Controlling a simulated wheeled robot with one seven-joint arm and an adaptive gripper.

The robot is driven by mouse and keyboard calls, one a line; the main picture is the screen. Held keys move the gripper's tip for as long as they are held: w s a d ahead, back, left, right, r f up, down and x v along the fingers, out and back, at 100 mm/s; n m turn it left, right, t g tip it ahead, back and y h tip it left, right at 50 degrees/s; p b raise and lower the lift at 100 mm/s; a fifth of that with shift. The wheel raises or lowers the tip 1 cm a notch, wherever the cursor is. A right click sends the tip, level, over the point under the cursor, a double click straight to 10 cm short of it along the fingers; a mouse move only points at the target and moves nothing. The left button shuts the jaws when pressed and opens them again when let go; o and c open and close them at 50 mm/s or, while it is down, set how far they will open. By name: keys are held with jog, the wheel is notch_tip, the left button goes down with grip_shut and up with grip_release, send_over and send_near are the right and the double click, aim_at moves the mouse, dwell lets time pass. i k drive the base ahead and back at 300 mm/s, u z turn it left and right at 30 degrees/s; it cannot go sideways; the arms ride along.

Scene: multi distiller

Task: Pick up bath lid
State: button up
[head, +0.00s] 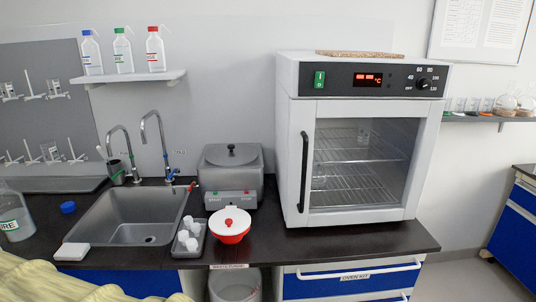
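A grey bath (231,192) stands on the dark counter between the sink and the oven. My gripper is not in view.
A red bowl with a white cover and red knob (231,222) stands in front of the bath, and a grey tray (190,241) of small white cups is left of it. A white oven (358,140) stands close on the right. Taps (163,145) rise behind the sink (130,217) on the left.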

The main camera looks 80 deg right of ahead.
aim_at(232, 154)
jog(key=z, duration=1.75)
